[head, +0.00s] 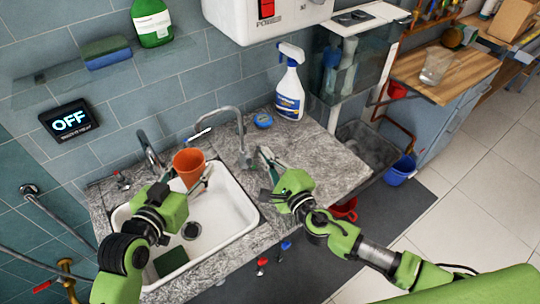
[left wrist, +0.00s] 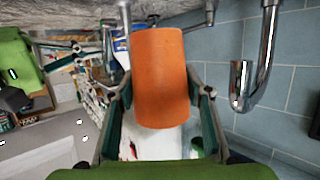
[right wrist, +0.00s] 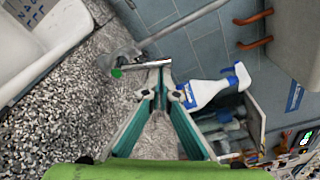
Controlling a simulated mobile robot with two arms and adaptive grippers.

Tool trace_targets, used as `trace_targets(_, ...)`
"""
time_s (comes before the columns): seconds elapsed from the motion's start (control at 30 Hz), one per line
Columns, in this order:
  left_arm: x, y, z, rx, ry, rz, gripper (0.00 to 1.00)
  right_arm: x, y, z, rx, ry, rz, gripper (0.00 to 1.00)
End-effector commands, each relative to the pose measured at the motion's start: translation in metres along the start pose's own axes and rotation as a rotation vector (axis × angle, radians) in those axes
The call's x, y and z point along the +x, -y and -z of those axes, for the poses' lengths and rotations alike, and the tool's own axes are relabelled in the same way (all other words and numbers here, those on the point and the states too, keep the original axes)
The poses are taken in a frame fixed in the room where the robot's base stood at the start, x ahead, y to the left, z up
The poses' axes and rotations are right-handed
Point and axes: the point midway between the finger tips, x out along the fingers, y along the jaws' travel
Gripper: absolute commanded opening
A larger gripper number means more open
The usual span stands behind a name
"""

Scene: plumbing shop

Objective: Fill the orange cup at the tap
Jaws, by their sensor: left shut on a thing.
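The orange cup (head: 188,166) is upright above the white sink (head: 222,206), with no contents I can make out. My left gripper (head: 197,186) is shut on it, and the cup (left wrist: 160,75) fills the space between the fingers in the left wrist view. A chrome tap (head: 243,145) curves up on the counter right of the cup, its spout reaching towards the cup. Its lever (right wrist: 150,66) with a green end shows in the right wrist view. My right gripper (right wrist: 161,85) has its fingertips together close to this lever; I cannot tell whether they touch.
A second chrome fixture (head: 150,152) stands behind the sink, left of the cup. A spray bottle (head: 290,88) and a blue round item (head: 263,120) are on the counter behind my right gripper. A display (head: 69,121) on the wall reads OFF.

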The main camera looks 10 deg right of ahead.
Motion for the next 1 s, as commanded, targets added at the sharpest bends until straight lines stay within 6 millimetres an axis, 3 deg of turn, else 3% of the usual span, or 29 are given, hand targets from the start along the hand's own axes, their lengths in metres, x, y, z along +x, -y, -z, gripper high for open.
trace_targets(0.4, 0.0, 0.0, 0.001, 0.0, -0.001, 0.0, 0.26, -0.002, -0.002, -0.016, 0.002, 0.005, -0.001, 0.0)
trace_targets(1.0, 0.0, 0.0, 0.001, 0.0, -0.001, 0.0, 0.26, -0.003, -0.004, -0.021, 0.004, 0.009, -0.004, 0.0)
